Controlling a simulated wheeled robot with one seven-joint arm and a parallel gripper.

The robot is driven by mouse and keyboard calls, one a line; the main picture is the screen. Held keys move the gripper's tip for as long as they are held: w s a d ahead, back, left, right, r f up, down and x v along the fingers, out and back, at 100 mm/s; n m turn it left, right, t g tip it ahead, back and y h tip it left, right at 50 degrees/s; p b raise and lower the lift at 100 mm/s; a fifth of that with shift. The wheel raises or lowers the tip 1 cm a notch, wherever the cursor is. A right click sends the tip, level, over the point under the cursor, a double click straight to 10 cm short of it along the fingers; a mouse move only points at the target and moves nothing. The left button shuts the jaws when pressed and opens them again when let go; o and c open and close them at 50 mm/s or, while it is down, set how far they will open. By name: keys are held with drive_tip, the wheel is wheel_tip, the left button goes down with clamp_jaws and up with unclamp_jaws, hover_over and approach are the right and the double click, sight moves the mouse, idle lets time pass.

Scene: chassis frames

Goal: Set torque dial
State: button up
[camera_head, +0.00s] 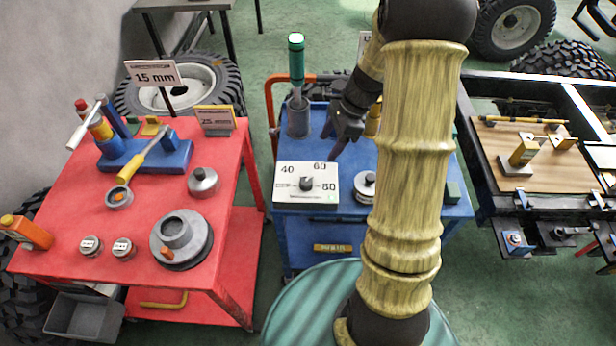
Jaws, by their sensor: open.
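The torque dial (306,184) is a small dark knob in the middle of a white box (291,197) on the blue cart. The box's top is marked 40, 60 and 80. I cannot tell clearly which mark the knob points to. My gripper (335,148) is dark and open, with nothing visible between its fingers. It hangs just behind and to the right of the box, near the 60 mark and apart from the knob. My arm hides part of the cart to the right.
The blue cart (448,211) also bears a green-handled tool (296,62) in a grey holder and round metal weights (366,184). A red cart (80,220) with tools stands left. A dark chassis frame (478,203) with a wooden board (500,150) stands right.

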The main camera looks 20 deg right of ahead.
sight(306, 181)
drive_tip(key=x, duration=1.5)
drive_tip(key=shift+f, duration=0.2)
drive_tip(key=shift+c, duration=0.2)
drive_tip(key=c, duration=0.9)
